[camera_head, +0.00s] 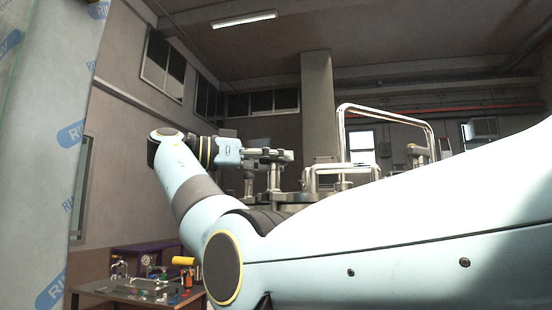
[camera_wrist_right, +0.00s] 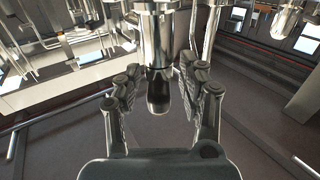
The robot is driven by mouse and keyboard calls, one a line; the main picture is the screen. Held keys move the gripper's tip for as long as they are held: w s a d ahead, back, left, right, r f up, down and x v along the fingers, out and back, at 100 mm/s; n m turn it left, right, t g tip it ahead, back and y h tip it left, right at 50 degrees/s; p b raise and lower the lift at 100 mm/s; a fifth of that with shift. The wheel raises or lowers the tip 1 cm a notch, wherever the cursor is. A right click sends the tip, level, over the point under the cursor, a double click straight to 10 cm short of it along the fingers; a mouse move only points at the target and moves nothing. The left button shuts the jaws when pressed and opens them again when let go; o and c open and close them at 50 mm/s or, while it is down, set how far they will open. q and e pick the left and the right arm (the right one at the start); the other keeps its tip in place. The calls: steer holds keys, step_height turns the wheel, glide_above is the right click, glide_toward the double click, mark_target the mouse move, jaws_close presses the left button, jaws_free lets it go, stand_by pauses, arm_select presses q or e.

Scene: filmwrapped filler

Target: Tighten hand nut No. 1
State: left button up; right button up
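My right gripper (camera_head: 284,155) reaches in beside the metal fittings on top of the vessel in the head view. In the right wrist view my right gripper (camera_wrist_right: 160,72) is open, one finger on each side of a shiny upright metal cylinder (camera_wrist_right: 157,35) with a dark rounded lower end. Gaps show between the fingers and this cylinder, so it is not gripped. It may be hand nut No. 1, but no number is readable. In the head view the nut cannot be made out among the fittings. My left gripper is not in view.
The vessel top (camera_head: 310,198) carries several metal fittings and a tall bent rail (camera_head: 386,108). A second shiny metal fitting (camera_wrist_right: 284,20) hangs at the upper right of the wrist view. A bench (camera_head: 135,290) with small tools stands at lower left. A film-wrapped panel (camera_head: 40,130) stands left.

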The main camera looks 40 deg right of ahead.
steer(key=shift+r, duration=0.15)
step_height(320, 180, up, 10)
steer(key=shift+f, duration=0.15)
stand_by(0.3)
